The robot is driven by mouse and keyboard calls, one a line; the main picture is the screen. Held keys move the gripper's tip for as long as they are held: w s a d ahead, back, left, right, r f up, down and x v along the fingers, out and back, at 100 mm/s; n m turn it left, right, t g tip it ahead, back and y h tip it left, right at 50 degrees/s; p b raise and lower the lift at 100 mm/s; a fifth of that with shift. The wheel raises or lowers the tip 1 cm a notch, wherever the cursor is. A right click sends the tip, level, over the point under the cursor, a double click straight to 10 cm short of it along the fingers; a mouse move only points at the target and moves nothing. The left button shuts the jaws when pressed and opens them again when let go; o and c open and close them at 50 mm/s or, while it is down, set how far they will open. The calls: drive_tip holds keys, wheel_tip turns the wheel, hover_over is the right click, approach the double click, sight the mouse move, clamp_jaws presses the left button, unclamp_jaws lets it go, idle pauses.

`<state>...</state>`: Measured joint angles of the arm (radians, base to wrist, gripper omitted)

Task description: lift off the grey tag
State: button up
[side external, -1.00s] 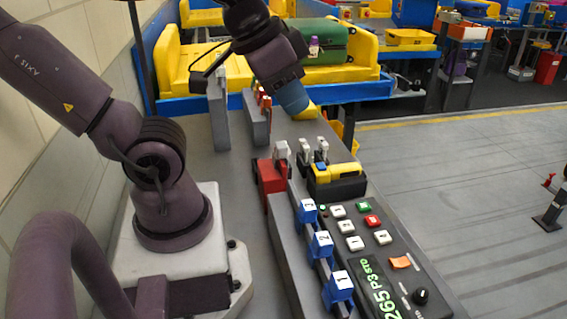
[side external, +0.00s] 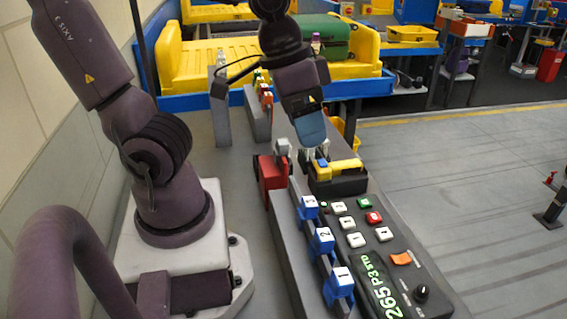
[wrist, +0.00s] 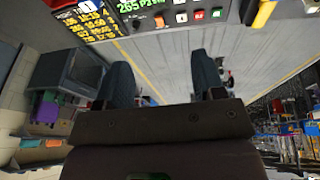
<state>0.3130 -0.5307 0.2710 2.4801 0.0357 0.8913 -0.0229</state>
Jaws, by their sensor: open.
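A small light-grey tag (side external: 282,146) sits upright on top of a red holder (side external: 271,175), left of the yellow-and-black block in the side view. My gripper (side external: 311,141) hangs to the right of the tag, near the back of that block, apart from the tag in the picture. Its fingertips are hard to make out there. In the wrist view my gripper (wrist: 162,78) has its two dark fingers well apart with nothing between them. I cannot make out the grey tag in the wrist view.
A yellow-and-black block (side external: 338,182) stands right of the red holder. Numbered blue tags (side external: 322,240) line a grey rail. Beside it lies a black button panel (side external: 398,262). A grey post (side external: 220,110) stands behind, before the yellow conveyor.

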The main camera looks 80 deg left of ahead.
wheel_tip(320, 180, down, 5)
drive_tip(key=w+a+n+g, duration=0.2)
drive_tip(key=a+n, duration=0.1)
drive_tip(key=n+g+y, duration=0.2)
drive_tip(key=n+y, duration=0.4)
drive_tip(key=n, duration=0.9)
approach(281, 151)
drive_tip(key=shift+s+a+f, duration=0.1)
drive_tip(key=shift+a+f, duration=1.95)
drive_tip(key=shift+f, duration=0.3)
drive_tip(key=shift+x, duration=3.15)
drive_tip(key=shift+d+f, duration=0.1)
drive_tip(key=shift+d, duration=0.1)
drive_tip(key=shift+c, duration=0.4)
drive_tip(key=c, duration=0.9)
